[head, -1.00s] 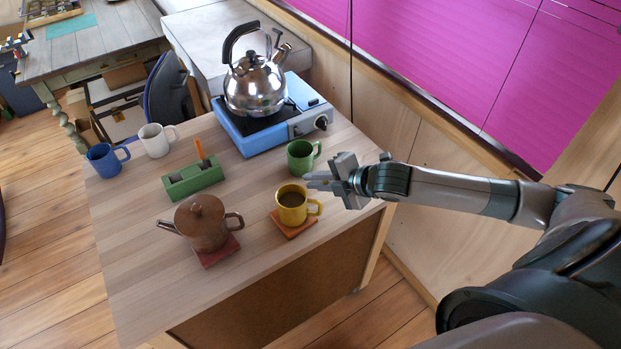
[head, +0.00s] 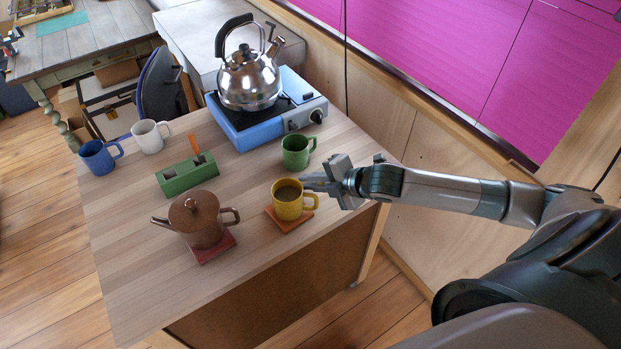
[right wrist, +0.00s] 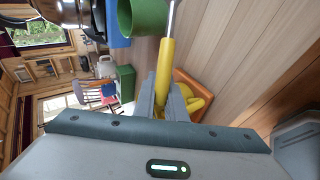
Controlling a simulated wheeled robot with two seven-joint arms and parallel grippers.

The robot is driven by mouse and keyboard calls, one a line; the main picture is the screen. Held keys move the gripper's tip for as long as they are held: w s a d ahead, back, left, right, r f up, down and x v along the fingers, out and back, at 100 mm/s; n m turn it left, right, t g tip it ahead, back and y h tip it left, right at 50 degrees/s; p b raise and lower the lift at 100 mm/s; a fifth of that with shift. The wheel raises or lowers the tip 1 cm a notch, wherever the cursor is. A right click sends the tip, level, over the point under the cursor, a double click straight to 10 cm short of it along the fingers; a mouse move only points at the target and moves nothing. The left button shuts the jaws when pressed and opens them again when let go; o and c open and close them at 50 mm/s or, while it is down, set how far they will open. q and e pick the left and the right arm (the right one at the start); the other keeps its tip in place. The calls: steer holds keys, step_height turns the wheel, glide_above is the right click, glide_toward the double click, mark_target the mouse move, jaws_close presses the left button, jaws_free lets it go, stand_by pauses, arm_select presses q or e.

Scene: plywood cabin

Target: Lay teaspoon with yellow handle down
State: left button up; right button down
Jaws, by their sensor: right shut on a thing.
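My right gripper (head: 308,184) is just behind and right of the yellow mug (head: 287,203), near the table's right edge. It is shut on the teaspoon with yellow handle (right wrist: 166,68), seen in the right wrist view with its metal shaft pointing away from the jaws. In the head view the spoon is hard to make out. The yellow mug holds a dark drink and stands on an orange coaster (head: 283,223). My left gripper is not in view.
A green mug (head: 295,153) stands close behind the gripper. A blue stove (head: 240,137) carries a steel kettle (head: 249,82). A brown teapot (head: 203,218) sits on a red coaster (head: 210,252). A green holder (head: 187,177) has an orange stick. The table's front left is bare.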

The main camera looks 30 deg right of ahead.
steer(key=shift+f+b, duration=0.65)
steer(key=shift+f, duration=0.35)
steer(key=c, duration=1.7)
jaws_free()
steer(key=shift+c, duration=0.2)
steer(key=shift+r, duration=0.1)
steer(key=shift+s+d+r+p, duration=0.25)
steer(key=shift+s+r+p, duration=0.15)
steer(key=shift+p, duration=0.1)
steer(key=p+v, duration=0.2)
steer(key=v, duration=0.4)
steer(key=shift+s, duration=0.15)
steer(key=shift+s+f, duration=0.1)
